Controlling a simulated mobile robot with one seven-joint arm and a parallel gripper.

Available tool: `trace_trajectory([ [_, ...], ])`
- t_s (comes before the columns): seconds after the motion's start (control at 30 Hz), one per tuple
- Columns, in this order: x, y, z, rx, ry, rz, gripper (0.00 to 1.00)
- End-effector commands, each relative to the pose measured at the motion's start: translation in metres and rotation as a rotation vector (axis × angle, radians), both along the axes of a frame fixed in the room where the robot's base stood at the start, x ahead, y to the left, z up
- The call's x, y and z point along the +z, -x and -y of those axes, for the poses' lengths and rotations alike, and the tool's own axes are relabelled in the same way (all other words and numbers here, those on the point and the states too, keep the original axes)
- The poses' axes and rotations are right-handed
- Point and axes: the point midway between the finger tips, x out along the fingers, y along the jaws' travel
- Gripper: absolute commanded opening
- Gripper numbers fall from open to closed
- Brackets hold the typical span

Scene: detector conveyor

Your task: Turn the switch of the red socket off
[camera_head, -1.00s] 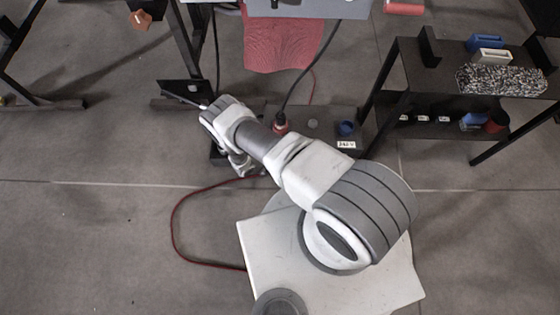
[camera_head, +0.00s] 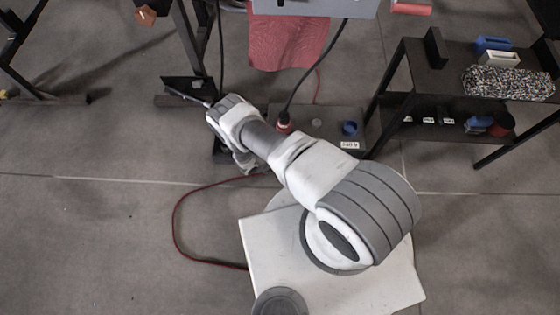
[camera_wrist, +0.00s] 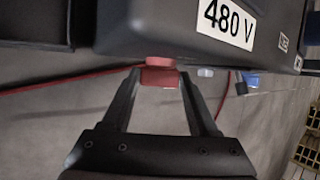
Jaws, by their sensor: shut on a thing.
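In the wrist view, a red switch (camera_wrist: 160,75) sticks out from the edge of a dark box (camera_wrist: 160,32) with a "480 V" label (camera_wrist: 228,18). My gripper (camera_wrist: 160,82) has its two dark fingers on either side of the red switch and is shut on it. In the head view, the red socket (camera_head: 283,122) holds a plug with a black cable, on the dark panel beside my arm. The switch's on or off position cannot be told.
A blue socket (camera_head: 349,128) with a white label sits right of the red one. A red cable (camera_head: 175,225) loops over the floor on the left. A dark shelf (camera_head: 410,85) with blocks stands at the right.

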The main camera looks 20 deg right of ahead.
Motion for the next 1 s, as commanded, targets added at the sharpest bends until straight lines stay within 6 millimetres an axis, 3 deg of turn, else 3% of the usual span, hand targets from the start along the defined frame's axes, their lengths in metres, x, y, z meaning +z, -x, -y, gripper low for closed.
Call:
trace_trajectory([
  [0.7, -0.0012, -0.0023, -0.0023, 0.002, 0.123, -0.039, 0.04],
  [0.73, -0.0012, -0.0023, -0.0023, 0.002, 0.123, -0.039, 0.62],
  [0.9, -0.0013, -0.0017, -0.0023, 0.001, 0.123, -0.039, 0.9],
  [1.0, -0.0013, -0.0012, -0.0022, 0.001, 0.123, -0.039, 0.9],
])
